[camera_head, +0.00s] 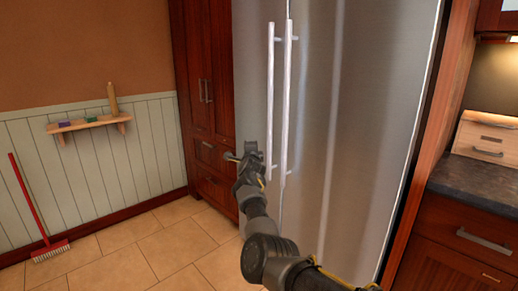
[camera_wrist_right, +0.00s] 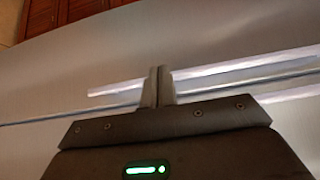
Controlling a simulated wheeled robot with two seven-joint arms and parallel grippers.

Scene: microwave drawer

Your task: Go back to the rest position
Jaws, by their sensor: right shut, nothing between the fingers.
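My right gripper (camera_head: 232,157) reaches in from the lower right in the head view, in front of the steel refrigerator (camera_head: 360,120) and its two long vertical handles (camera_head: 270,95). In the right wrist view its two fingers (camera_wrist_right: 157,85) are together with nothing between them. The refrigerator handles show there as bright bars (camera_wrist_right: 215,68) behind and beside the fingers. I cannot tell whether the fingers touch a handle. The refrigerator doors look shut. My left gripper is in neither view.
Dark wood cabinets (camera_head: 200,60) stand left of the refrigerator. A dark counter (camera_head: 480,183) with drawers is on the right. A small wall shelf (camera_head: 88,124) and a red broom (camera_head: 28,200) are at the left. The tiled floor (camera_head: 150,250) at lower left is clear.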

